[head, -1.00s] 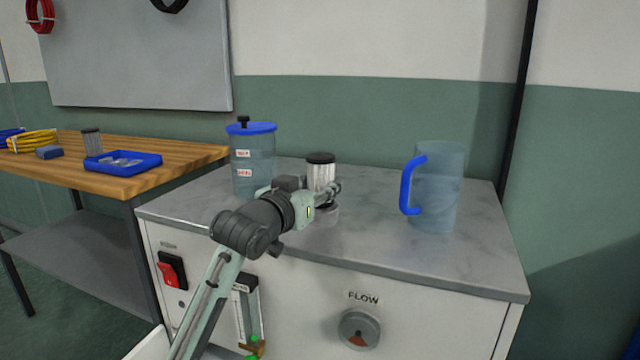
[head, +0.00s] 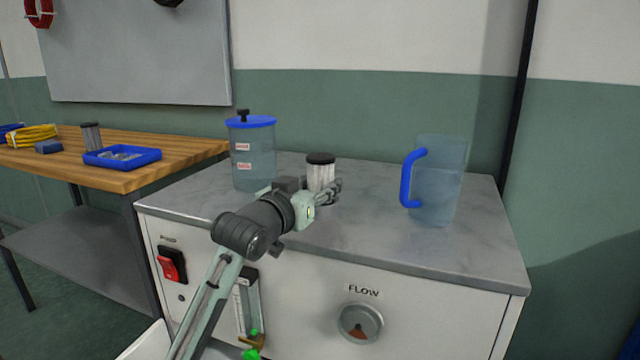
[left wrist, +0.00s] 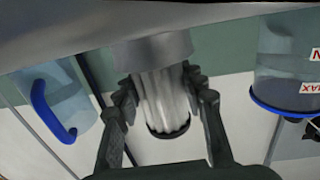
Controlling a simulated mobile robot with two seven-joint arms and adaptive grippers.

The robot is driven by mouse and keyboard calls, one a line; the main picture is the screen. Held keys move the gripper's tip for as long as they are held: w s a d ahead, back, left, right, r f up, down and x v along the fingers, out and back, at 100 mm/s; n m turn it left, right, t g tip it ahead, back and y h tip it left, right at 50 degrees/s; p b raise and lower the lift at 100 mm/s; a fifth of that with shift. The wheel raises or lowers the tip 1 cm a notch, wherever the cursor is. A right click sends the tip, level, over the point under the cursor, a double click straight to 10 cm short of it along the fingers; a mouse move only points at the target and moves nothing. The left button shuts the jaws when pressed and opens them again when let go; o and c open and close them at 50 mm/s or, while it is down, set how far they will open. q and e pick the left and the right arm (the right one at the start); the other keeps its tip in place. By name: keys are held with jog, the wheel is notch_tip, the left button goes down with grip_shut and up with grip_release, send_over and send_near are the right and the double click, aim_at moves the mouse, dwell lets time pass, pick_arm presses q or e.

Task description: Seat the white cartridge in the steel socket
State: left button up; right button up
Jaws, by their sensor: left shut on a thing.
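The white pleated cartridge (head: 320,174) with a black cap stands upright over the grey counter, beside the blue-lidded jar. My left gripper (head: 332,190) is shut on it from the front, and its fingers hide the lower part in the head view. In the left wrist view, which looks upside down, the fingers (left wrist: 162,95) lie on both sides of the cartridge (left wrist: 160,105). Its end meets the steel socket (left wrist: 152,48) there, but I cannot tell how deep it sits. The socket is mostly hidden in the head view. My right gripper is not in view.
The blue-lidded jar (head: 253,160) stands left of the cartridge. A clear pitcher (head: 438,182) with a blue handle stands right, with bare counter (head: 370,190) between. A wooden bench (head: 190,151) at left holds a blue tray (head: 122,158) and a grey, dark-capped cylinder (head: 91,137).

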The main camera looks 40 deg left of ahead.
pick_arm(q)
jog(key=shift+f, duration=0.65)
jog(key=o, duration=1.2)
jog(key=shift+o, duration=0.2)
